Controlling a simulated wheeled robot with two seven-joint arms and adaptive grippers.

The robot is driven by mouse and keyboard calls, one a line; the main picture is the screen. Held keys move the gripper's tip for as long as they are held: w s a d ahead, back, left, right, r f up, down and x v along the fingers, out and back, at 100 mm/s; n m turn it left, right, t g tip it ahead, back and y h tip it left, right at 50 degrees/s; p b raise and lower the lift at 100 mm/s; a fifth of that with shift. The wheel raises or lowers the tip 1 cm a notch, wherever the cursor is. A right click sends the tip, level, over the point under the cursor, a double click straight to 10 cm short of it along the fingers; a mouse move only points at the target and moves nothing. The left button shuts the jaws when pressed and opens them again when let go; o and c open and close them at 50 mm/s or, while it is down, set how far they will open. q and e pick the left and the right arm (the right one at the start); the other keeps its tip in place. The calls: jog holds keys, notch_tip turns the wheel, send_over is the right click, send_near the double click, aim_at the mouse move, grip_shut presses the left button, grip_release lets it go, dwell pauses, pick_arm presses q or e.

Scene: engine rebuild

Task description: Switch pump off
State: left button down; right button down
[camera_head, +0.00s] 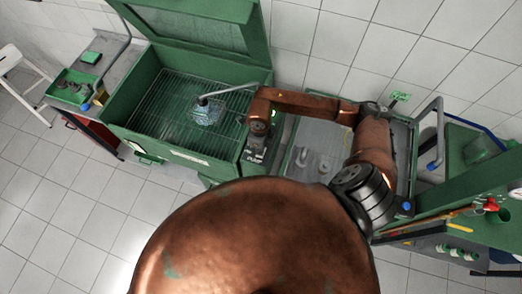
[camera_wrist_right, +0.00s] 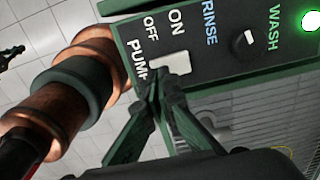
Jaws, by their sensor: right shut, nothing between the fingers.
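The control panel (camera_wrist_right: 215,45) fills the top of the right wrist view. It carries the words PUMP, OFF, ON, RINSE and WASH. A pale pump switch (camera_wrist_right: 179,63) sits under OFF and ON, partly hidden by my fingertips; I cannot tell which way it is set. My right gripper (camera_wrist_right: 160,88) is shut and empty, its tips at the lower edge of the switch; touching or just apart, I cannot tell. In the head view my right gripper (camera_head: 257,150) is at the right front of the green wash cabinet (camera_head: 138,92). My left gripper is not in view.
A knob (camera_wrist_right: 243,39) lies between RINSE and WASH, and a green lamp (camera_wrist_right: 311,20) glows beside them. The cabinet's lid is raised; a clear part (camera_head: 207,113) sits on its wire rack. A grey tray (camera_head: 318,143) stands to the right. The tiled floor at left front is clear.

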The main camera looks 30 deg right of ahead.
jog(key=shift+f+b, duration=1)
jog(key=shift+f, duration=0.1)
dwell(0.4)
jog(key=shift+r, duration=0.15)
jog(key=shift+r+p, duration=1.75)
jog(key=shift+r, duration=1.7)
jog(key=shift+s+f, duration=0.1)
